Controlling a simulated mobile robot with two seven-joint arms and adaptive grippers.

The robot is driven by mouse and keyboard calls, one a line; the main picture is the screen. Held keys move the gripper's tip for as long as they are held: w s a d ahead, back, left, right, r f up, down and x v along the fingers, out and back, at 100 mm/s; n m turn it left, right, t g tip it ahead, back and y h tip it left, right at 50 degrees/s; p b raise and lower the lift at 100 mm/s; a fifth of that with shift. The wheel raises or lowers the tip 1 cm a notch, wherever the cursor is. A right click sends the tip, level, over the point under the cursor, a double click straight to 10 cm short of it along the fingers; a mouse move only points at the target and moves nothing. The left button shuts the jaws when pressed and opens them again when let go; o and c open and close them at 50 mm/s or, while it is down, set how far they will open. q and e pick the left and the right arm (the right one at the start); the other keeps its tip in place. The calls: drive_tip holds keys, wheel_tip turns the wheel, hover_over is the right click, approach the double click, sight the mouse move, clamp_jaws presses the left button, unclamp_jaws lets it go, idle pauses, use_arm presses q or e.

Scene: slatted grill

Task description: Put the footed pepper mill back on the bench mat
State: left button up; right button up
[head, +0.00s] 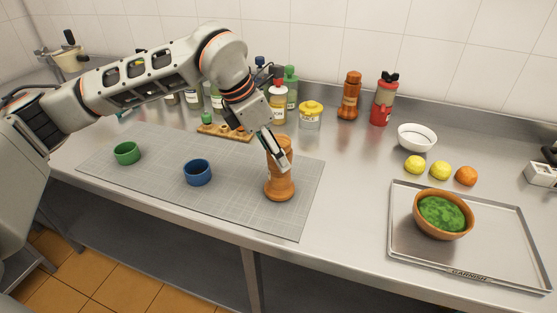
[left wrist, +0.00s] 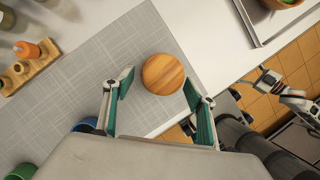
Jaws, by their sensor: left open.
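The wooden pepper mill (head: 280,187), with a wide foot, stands upright on the grey bench mat (head: 235,205) near its right end. My left gripper (head: 277,160) is open at the mill's upper part, partly covering it in the head view. In the left wrist view the mill's round top (left wrist: 163,74) lies between the two open fingers (left wrist: 157,88), with gaps on both sides. Some of the mat (left wrist: 75,75) shows there too. What looks like part of my right arm and gripper (left wrist: 275,83) shows over the floor; its fingers are unclear.
A green cup (head: 127,153) and a blue cup (head: 197,173) stand on the mat. Bottles and a wooden rack (head: 225,132) stand behind. A brown mill (head: 350,97) and red bottle (head: 382,105) are at the back. A tray (head: 410,262) with a bowl is right.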

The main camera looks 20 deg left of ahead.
use_arm(q)
drive_tip(key=v, duration=0.8)
